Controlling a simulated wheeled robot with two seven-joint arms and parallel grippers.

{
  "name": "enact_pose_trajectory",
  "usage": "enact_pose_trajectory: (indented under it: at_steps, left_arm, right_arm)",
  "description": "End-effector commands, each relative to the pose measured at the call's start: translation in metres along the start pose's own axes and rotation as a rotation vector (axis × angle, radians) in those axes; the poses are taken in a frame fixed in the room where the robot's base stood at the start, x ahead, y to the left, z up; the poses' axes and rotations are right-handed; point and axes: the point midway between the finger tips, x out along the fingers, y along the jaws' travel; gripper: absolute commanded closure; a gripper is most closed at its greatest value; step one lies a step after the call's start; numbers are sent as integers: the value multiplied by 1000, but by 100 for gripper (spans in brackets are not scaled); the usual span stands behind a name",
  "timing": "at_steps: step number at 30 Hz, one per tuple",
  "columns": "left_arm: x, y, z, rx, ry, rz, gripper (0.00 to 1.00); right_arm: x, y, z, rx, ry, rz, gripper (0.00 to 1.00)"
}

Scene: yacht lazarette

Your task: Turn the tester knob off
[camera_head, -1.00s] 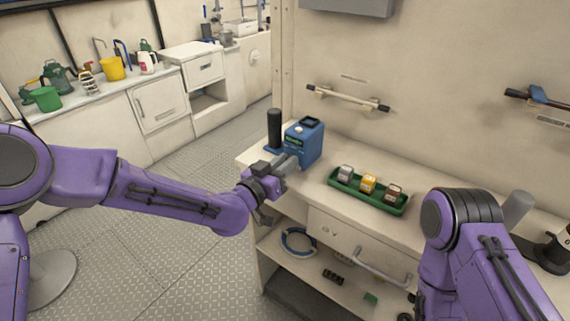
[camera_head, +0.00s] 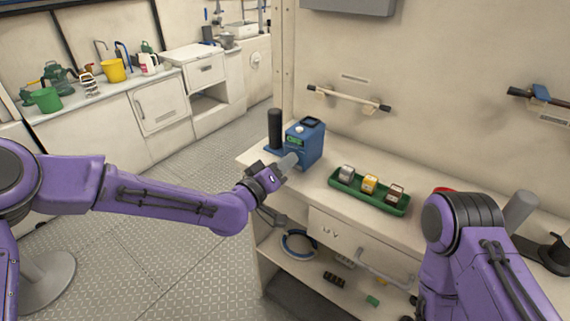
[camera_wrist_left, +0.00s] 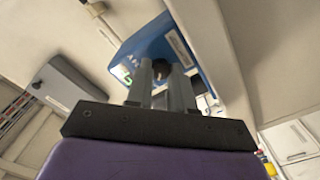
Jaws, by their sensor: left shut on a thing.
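The tester (camera_head: 313,145) is a blue box with a small green display, at the left end of the bench in the head view. It also shows in the wrist view (camera_wrist_left: 185,30), tilted in the picture. My left gripper (camera_head: 289,161) is at the tester's front face. In the wrist view its two fingers (camera_wrist_left: 162,75) are shut on the dark round knob (camera_wrist_left: 160,68). The fingers partly cover the knob, and its pointer or marks cannot be read. In the head view the gripper hides the knob. My right gripper is out of view.
A dark cylinder (camera_head: 275,128) stands beside the tester. A green tray (camera_head: 336,184) with three small blocks lies to its right on the bench. Below are a drawer handle (camera_head: 385,268) and a shelf with a blue ring (camera_head: 299,243).

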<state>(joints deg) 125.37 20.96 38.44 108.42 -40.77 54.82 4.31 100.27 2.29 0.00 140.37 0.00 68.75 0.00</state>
Motion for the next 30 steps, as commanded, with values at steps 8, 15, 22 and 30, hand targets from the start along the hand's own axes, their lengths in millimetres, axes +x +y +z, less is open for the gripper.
enact_pose_trajectory:
  at_steps: [8,15,22,30]
  left_arm:
    - [0,0,1,-13,-1,-1,100]
    - [0,0,1,-12,-1,-1,62]
    - [0,0,0,-11,-1,0,52]
    - [-27,-1,1,-12,0,0,52]
  right_arm:
    - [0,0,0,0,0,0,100]
    - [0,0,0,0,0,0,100]
    - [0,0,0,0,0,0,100]
    - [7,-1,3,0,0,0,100]
